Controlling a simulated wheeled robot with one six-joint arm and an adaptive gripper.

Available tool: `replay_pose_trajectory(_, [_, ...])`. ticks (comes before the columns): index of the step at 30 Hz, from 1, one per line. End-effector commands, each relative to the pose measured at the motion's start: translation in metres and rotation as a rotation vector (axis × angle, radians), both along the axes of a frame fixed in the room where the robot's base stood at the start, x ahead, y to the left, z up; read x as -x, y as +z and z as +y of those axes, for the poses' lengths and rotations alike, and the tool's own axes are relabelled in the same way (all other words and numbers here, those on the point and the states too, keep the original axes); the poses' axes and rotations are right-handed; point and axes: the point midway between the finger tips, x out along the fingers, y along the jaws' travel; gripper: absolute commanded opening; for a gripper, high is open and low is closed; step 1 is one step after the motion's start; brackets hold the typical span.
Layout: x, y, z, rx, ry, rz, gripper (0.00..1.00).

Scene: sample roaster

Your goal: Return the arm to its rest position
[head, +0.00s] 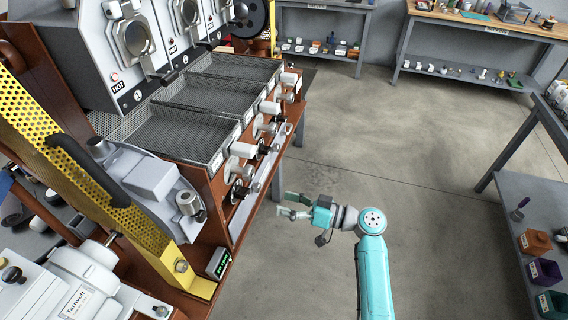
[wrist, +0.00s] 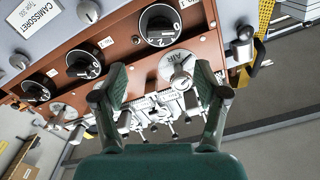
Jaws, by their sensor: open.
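My gripper (head: 284,204) is in the middle of the head view, at the end of my teal arm. It points left toward the front of the roaster (head: 222,165), over the open floor. In the wrist view my gripper (wrist: 160,88) shows two dark green fingers spread apart with nothing held between them. Beyond the fingers is a panel with black knobs (wrist: 160,26) and a round metal dial marked AIR (wrist: 177,66). The gripper appears apart from the panel.
Mesh cooling trays (head: 182,134) and white-handled levers (head: 243,150) line the roaster's front. A yellow perforated guard (head: 100,190) stands at left. A grey shelf (head: 520,215) with small coloured bins is at right. Workbenches (head: 480,25) stand at the back. The floor (head: 400,140) between is clear.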

Motion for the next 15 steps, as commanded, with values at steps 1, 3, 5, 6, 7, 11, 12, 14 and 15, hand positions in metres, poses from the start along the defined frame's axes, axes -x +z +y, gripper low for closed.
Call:
replay_pose_trajectory(1, [0.000, 0.000, 0.000, 0.000, 0.000, 0.000, 0.73])
replay_pose_trajectory(3, [0.000, 0.000, 0.000, 0.000, 0.000, 0.000, 0.73])
replay_pose_trajectory(5, [0.001, -0.002, 0.000, 0.002, -0.004, 0.005, 0.73])
replay_pose_trajectory(6, [0.003, -0.006, 0.000, 0.005, -0.010, 0.012, 0.73])
replay_pose_trajectory(7, [0.005, -0.010, 0.000, 0.009, -0.020, 0.021, 0.73])
replay_pose_trajectory(11, [0.022, -0.043, -0.001, 0.044, -0.094, 0.089, 0.73])
replay_pose_trajectory(12, [0.030, -0.057, -0.002, 0.059, -0.128, 0.118, 0.73])
replay_pose_trajectory(14, [0.043, -0.077, -0.005, 0.083, -0.184, 0.161, 0.73])
replay_pose_trajectory(15, [0.053, -0.091, -0.007, 0.100, -0.223, 0.188, 0.73])
